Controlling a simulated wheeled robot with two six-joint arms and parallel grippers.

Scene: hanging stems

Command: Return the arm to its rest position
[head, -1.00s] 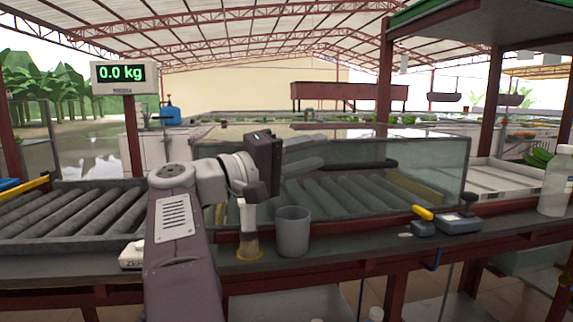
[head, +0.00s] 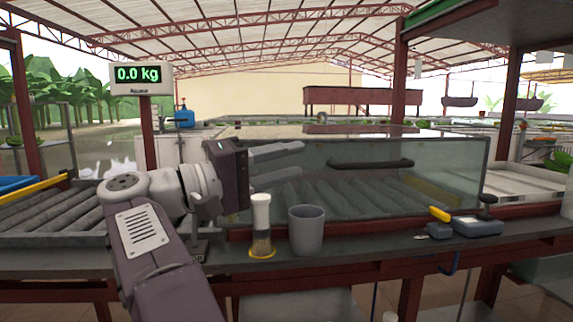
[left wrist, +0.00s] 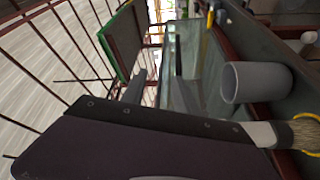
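My left gripper (head: 300,159) reaches in from the left above the bench. Its two grey fingers are apart with nothing between them, in front of the clear-walled tank. In the left wrist view its dark housing fills the lower left, and its fingers (left wrist: 158,85) show apart. A white-handled brush (head: 261,213) stands bristles down in a yellow ring, below the gripper and apart from it. It also shows in the left wrist view (left wrist: 293,134). My right gripper is not in view.
A grey cup (head: 307,232) stands right of the brush. A yellow-and-blue tool (head: 439,224) and a blue-grey device (head: 477,226) lie farther right. The clear-walled tank (head: 440,165) stands behind. Rollers (head: 60,213) are at left, below a display (head: 138,76) reading 0.0 kg.

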